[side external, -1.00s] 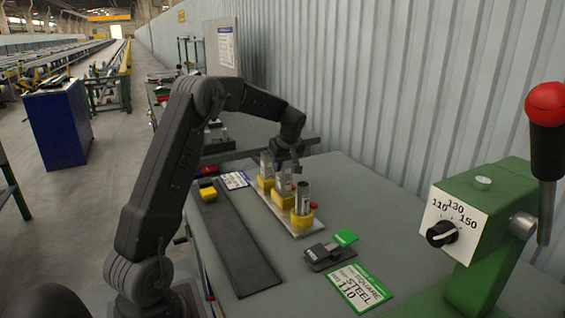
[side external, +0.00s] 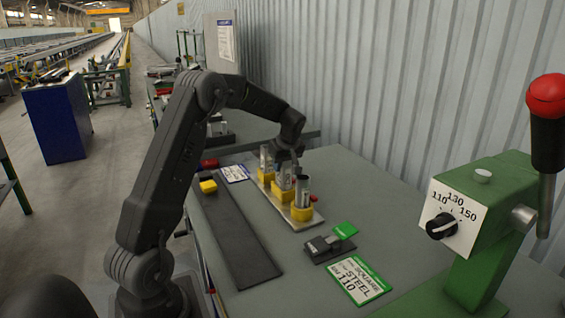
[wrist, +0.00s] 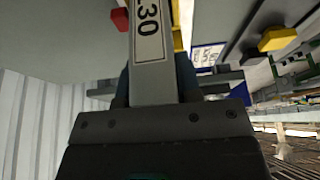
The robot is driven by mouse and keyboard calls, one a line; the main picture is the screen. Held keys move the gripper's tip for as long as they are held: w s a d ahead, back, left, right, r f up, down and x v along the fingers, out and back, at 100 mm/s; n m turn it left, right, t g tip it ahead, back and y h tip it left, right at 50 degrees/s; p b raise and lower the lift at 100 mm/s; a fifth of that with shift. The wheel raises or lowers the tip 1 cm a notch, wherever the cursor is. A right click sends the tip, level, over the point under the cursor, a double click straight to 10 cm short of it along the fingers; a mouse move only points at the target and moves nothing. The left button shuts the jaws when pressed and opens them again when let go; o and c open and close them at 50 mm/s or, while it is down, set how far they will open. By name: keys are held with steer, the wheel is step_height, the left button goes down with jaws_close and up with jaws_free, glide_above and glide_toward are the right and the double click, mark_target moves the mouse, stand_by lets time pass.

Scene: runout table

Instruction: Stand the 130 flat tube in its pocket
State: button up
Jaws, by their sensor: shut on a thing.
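The 130 flat tube is a pale grey bar with a label ending in "30" (wrist: 150,55) in the wrist view. My gripper (wrist: 152,92) is shut on it. In the side view my gripper (side external: 289,162) is over the middle yellow pocket of a pale rack (side external: 298,224), and the held tube (side external: 284,178) appears upright there. I cannot tell how deep its lower end sits. Other tubes stand in the far pocket (side external: 264,177) and the near pocket (side external: 302,212).
A dark strip (side external: 238,240) with a yellow block (side external: 208,186) lies left of the rack. A dark device with a green tab (side external: 344,230) and a green-edged sign (side external: 358,280) are in front. A green stand with a dial (side external: 440,226) is at right. A corrugated wall is behind.

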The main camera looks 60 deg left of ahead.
steer(key=shift+f, duration=0.5)
steer(key=o, duration=1.1)
steer(key=shift+f, duration=0.1)
steer(key=shift+c, duration=0.2)
steer(key=v, duration=1.4)
